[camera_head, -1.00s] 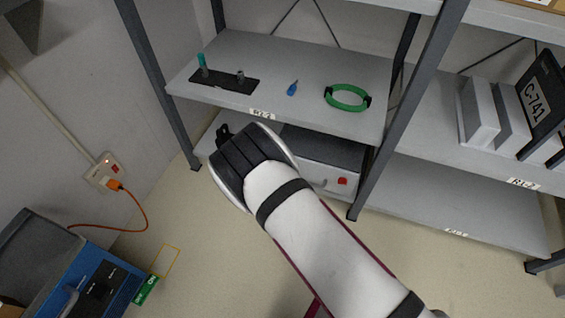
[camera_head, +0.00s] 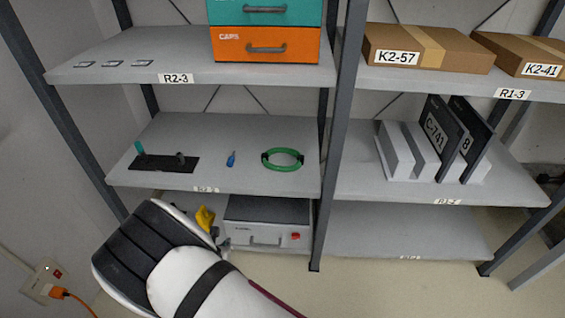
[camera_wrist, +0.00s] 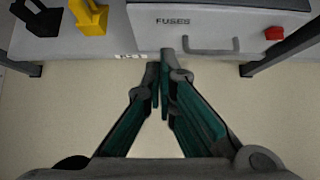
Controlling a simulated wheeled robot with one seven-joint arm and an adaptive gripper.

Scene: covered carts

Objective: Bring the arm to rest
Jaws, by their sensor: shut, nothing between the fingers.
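My gripper (camera_wrist: 162,72) shows in the wrist view with its two fingers together and nothing between them. It points at the low shelf, in front of a grey case marked FUSES (camera_wrist: 215,28). In the head view my white arm and its dark wrist cover the lower left, and the fingers are hidden there. The same grey case (camera_head: 265,222) stands on the bottom shelf, right of my wrist.
A yellow object (camera_wrist: 90,16) and a black one (camera_wrist: 38,16) stand left of the case. The shelf above holds a black strip (camera_head: 165,164), a blue item (camera_head: 231,159) and a green ring (camera_head: 282,169). Rack posts (camera_head: 337,140) stand close by. Open floor lies in front.

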